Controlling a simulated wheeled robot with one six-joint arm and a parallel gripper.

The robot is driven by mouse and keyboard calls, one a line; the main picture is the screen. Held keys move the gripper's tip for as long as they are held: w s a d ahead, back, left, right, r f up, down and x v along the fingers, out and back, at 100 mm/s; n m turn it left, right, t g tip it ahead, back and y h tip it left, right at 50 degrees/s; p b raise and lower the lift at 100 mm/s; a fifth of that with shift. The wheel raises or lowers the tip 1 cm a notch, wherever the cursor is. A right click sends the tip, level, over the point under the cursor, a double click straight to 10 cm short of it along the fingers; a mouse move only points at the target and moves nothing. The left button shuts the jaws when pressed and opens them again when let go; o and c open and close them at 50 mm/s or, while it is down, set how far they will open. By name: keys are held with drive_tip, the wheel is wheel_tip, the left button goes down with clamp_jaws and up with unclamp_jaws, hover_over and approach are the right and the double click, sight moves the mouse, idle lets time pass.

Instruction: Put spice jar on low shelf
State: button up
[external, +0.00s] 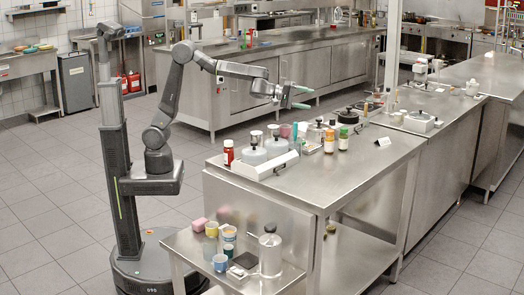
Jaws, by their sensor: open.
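I cannot tell which one is the spice jar. The low shelf (195,250) is a steel ledge in front of the counter, at a lower level. My gripper (302,96) is open and empty, with green fingertips, raised above the back part of the counter. It is apart from all the jars.
The low shelf holds a pink block (199,225), cups, tins and a clear bottle with a black top (270,252); its left front part is bare. The right front of the counter is clear.

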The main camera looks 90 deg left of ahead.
drive_tip(key=n+y+b, duration=0.1)
drive_tip(key=n, duration=0.4)
drive_tip(key=n+g+h+b, duration=0.3)
drive_tip(key=n+h, duration=0.1)
drive_tip(key=n, duration=0.8)
approach(330, 131)
drive_tip(key=x, duration=0.2)
drive_tip(key=p+x, duration=0.1)
drive_tip(key=x, duration=0.1)
drive_tip(key=shift+w+a, duration=0.3)
drive_tip(key=shift+w, duration=0.15)
drive_tip(key=shift+f+p+x, duration=0.2)
drive_tip(key=shift+p+x, duration=0.05)
drive_tip(key=shift+x, duration=0.7)
drive_tip(key=shift+f+p+x, duration=0.25)
drive_tip(key=shift+x, duration=0.7)
drive_tip(key=shift+f+p+x, duration=0.2)
drive_tip(key=shift+p+x, duration=0.05)
drive_tip(key=shift+x, duration=0.7)
drive_tip(key=shift+s+a, duration=0.15)
drive_tip(key=shift+s, duration=0.05)
drive_tip(key=c, duration=1.2)
drive_tip(key=shift+c, duration=0.2)
